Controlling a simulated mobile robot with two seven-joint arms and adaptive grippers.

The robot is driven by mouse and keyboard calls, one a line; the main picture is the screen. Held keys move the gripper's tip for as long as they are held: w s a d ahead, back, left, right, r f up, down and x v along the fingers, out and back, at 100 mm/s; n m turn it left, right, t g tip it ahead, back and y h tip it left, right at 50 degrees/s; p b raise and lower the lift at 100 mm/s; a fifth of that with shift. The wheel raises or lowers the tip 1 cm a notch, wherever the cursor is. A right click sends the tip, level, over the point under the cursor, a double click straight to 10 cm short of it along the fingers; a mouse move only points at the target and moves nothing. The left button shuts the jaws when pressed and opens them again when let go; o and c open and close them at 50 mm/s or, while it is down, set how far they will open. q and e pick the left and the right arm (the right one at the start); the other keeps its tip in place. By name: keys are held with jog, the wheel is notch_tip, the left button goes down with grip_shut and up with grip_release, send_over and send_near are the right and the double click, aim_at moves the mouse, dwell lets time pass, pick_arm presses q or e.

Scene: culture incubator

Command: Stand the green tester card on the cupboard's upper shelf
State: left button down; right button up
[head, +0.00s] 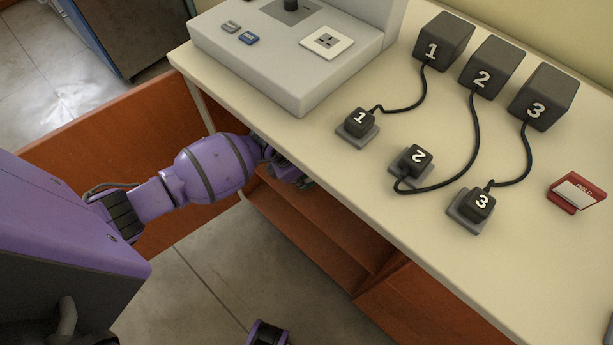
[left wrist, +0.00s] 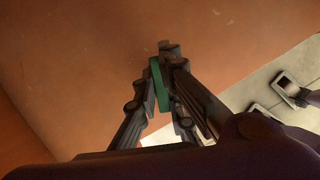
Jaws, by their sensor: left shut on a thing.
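The green tester card (left wrist: 159,86) shows edge-on as a thin green strip between the fingers of my left gripper (left wrist: 163,72) in the left wrist view. The gripper is shut on it. In the head view my left gripper (head: 287,172) reaches in under the front edge of the counter at the cupboard's opening and is partly hidden by the counter. Only a small speck of green shows there. The cupboard (head: 330,232) is orange-brown, open at the front, with shelf boards inside. Whether the card touches a shelf cannot be told.
The orange cupboard door (head: 120,130) stands open at the left. The counter top (head: 330,175) overhangs the opening and carries a grey tester unit (head: 290,80), numbered black chargers (head: 443,42) with corded plugs, and a red HOLD sign (head: 577,192).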

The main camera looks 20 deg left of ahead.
pick_arm(q)
jog(key=shift+f, duration=0.75)
jog(key=shift+f, duration=0.2)
jog(key=c, duration=1.8)
grip_release()
jog(key=shift+c, duration=0.2)
jog(key=shift+r, duration=0.1)
